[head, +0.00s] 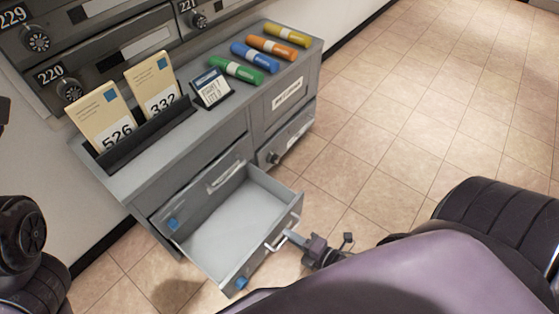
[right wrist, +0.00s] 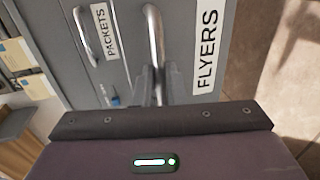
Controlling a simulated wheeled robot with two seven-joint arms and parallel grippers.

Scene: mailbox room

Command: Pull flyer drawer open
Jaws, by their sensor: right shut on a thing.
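The flyer drawer (head: 237,222) stands pulled out from the low grey cabinet in the head view, and its light inside is empty. Its front carries a FLYERS label (right wrist: 207,48) in the right wrist view. My right gripper (head: 291,236) is shut on the drawer's silver bar handle (head: 276,239). In the right wrist view the fingers (right wrist: 151,88) close around the same handle (right wrist: 153,35). Parts of my left arm show at the left edge of the head view, but its gripper is out of view.
The grey cabinet (head: 190,135) bears a holder with two numbered cards (head: 152,88), a small sign (head: 212,88) and several coloured rolls (head: 254,57). Numbered mailboxes (head: 115,45) are behind it. A PACKETS drawer label (right wrist: 105,31) is beside the flyer drawer. Tiled floor (head: 420,90) is clear to the right.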

